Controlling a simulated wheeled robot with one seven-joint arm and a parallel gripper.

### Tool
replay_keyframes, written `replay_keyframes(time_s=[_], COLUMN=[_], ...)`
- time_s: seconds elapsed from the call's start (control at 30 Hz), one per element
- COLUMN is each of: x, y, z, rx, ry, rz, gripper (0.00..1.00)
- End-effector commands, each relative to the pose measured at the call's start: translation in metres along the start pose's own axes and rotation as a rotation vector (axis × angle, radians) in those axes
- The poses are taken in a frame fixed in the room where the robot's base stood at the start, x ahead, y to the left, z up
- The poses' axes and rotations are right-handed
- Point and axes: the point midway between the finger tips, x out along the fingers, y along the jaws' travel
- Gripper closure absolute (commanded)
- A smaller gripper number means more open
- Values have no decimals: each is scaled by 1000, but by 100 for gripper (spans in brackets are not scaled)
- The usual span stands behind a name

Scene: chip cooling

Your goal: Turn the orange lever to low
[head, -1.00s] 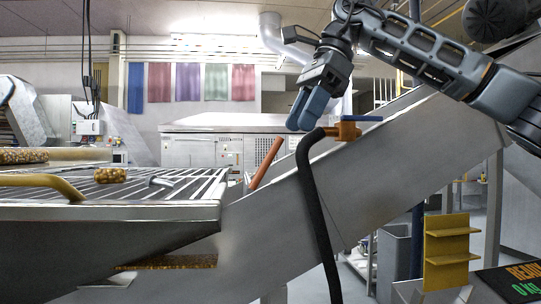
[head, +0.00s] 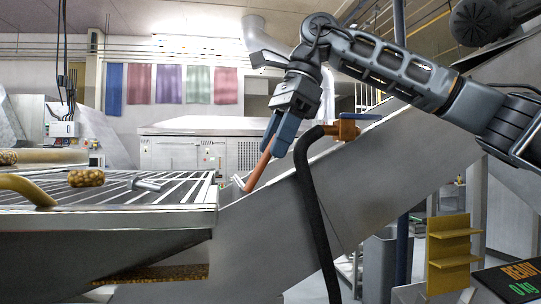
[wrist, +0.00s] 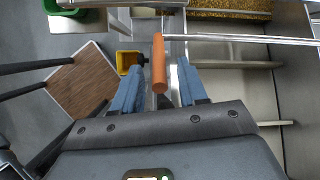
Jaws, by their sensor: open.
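The orange lever (head: 260,163) is a rod that leans up and to the right beside the sloped metal chute in the head view. My gripper (head: 279,150) is at its upper end, with the blue fingers pointing down. In the wrist view the orange lever (wrist: 159,65) lies between the two open blue fingers of my gripper (wrist: 160,92), with a gap on each side. The fingers hide part of the lever's upper end in the head view.
A black hose (head: 312,215) hangs from an orange valve with a blue handle (head: 348,127) just right of my gripper. The slatted metal table (head: 120,218) is at left. The grey chute (head: 385,165) slopes up to the right.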

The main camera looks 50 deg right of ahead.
Motion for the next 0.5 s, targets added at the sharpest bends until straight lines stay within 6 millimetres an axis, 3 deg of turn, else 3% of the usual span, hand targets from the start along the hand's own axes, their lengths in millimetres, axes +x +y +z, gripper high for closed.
replay_keyframes(time_s=[0.2, 0.5], x=[21, 24], y=[0, 0], z=[0, 0], rx=[0, 1], ry=[0, -1], rz=[1, 0], gripper=[58, 58])
